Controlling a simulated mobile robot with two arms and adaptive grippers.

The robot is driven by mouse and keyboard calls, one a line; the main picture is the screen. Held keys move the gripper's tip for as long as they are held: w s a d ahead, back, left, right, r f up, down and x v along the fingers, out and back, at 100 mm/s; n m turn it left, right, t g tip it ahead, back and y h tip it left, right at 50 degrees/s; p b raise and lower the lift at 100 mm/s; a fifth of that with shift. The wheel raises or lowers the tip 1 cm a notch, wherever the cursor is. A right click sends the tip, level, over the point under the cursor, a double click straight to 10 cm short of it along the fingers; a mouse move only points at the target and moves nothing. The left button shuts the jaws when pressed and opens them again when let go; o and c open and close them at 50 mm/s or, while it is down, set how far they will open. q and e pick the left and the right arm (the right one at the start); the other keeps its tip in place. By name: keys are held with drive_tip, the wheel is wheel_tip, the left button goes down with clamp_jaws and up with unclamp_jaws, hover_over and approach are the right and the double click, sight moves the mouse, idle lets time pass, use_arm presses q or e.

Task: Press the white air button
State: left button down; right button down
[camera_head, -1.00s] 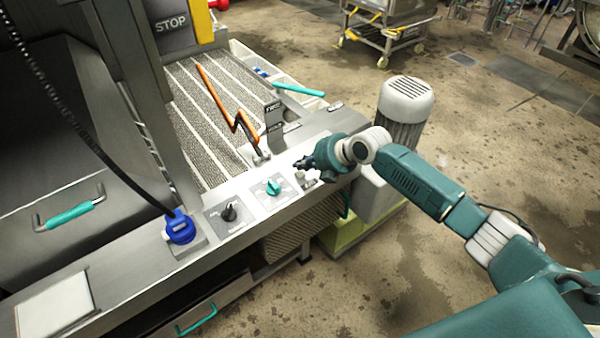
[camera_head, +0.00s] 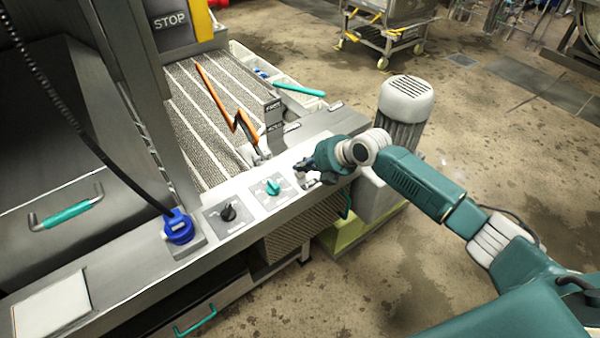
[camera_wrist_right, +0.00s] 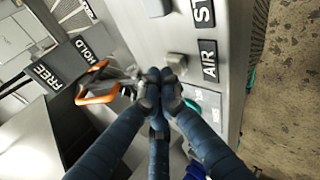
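The air button (camera_wrist_right: 181,64) is a pale square block beside the black AIR label (camera_wrist_right: 209,61) on the steel panel in the right wrist view. My right gripper (camera_wrist_right: 163,75) has its dark fingertips together, with nothing seen between them. The tips are right beside the button in that view; I cannot tell whether they touch it. In the head view my right gripper (camera_head: 302,166) hangs over the right end of the control panel (camera_head: 240,190) and mostly hides the button below it. My left gripper is not in view.
A teal rotary knob (camera_head: 272,187), a black knob (camera_head: 228,212) and a blue plug (camera_head: 178,227) sit along the panel. An orange lever (camera_head: 243,124) stands behind. Another block (camera_wrist_right: 157,7) sits near the STOP label (camera_wrist_right: 203,11). A motor (camera_head: 405,100) stands right of the panel.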

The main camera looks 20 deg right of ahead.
sight(302, 173)
drive_tip(key=shift+f+b, duration=0.4)
drive_tip(key=shift+f, duration=0.15)
drive_tip(key=shift+r, duration=0.15)
idle(0.5)
drive_tip(key=shift+r+p, duration=0.6)
drive_tip(key=shift+r, duration=0.2)
wheel_tip(302, 173, up, 5)
drive_tip(key=p, duration=0.3)
idle(0.6)
